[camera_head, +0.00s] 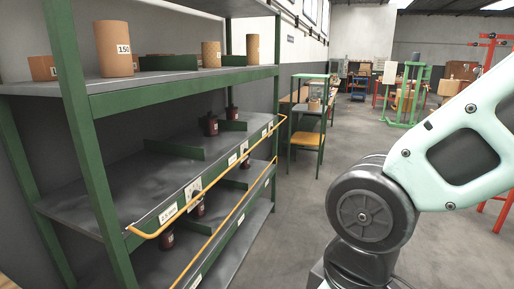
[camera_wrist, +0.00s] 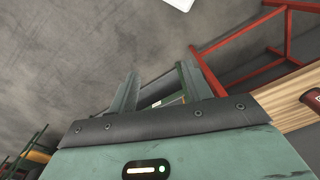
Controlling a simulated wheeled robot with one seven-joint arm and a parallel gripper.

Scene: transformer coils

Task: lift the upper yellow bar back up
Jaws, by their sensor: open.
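The upper yellow bar (camera_head: 199,197) runs along the front of the green shelf rack's middle shelf (camera_head: 120,185). It sits low, along the labelled front edge, with its bent left end near the front post. My gripper (camera_wrist: 162,78) shows in the wrist view with its two fingers apart and nothing between them. The bar does not show clearly in the wrist view. In the head view my arm is at the right, well away from the rack, and my gripper is out of view.
A lower yellow bar (camera_head: 225,222) fronts the shelf below. Dark red coils (camera_head: 210,125) stand on the shelves, and brown cylinders (camera_head: 114,48) stand on top. A small green stand (camera_head: 307,120) is beyond the rack. Open floor lies right of the rack. A red frame (camera_wrist: 285,35) shows in the wrist view.

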